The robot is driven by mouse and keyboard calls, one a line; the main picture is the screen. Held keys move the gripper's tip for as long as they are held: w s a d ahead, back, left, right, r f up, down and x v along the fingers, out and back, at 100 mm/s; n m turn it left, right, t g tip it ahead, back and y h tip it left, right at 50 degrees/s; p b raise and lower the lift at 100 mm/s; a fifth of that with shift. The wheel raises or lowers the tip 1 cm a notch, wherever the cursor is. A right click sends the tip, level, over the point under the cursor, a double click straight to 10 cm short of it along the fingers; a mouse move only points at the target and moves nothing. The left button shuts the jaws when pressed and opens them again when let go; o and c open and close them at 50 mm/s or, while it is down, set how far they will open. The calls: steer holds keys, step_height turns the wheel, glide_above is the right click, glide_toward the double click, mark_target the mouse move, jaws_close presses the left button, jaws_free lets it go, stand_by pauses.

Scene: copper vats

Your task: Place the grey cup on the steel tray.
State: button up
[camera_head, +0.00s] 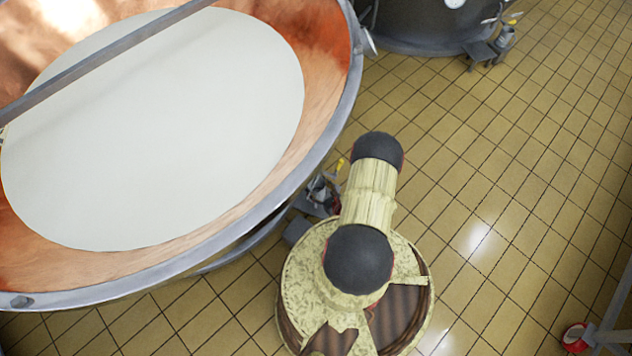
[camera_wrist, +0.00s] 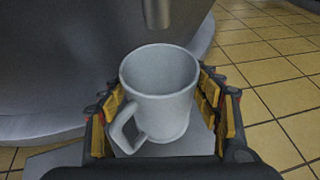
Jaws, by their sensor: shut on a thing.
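The grey cup (camera_wrist: 165,112) is in the wrist view, upright, with its open mouth facing up and its handle at the lower left. My gripper (camera_wrist: 160,110) is shut on it, with yellow-padded fingers on its left and right sides. A flat grey surface (camera_wrist: 62,160) shows below and behind the cup; I cannot tell whether it is the steel tray or whether the cup touches it.
A large copper vat (camera_head: 325,40) with pale liquid and a metal rim fills the left of the head view. A dark vat (camera_head: 420,25) stands at the top. Yellow tiled floor (camera_head: 530,180) is open on the right. A red-ended grey frame (camera_head: 605,335) stands at the lower right.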

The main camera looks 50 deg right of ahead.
steer(key=shift+d, duration=0.1)
steer(key=shift+f, duration=0.15)
steer(key=o, duration=1.6)
steer(key=shift+c, duration=0.2)
steer(key=shift+o, duration=0.3)
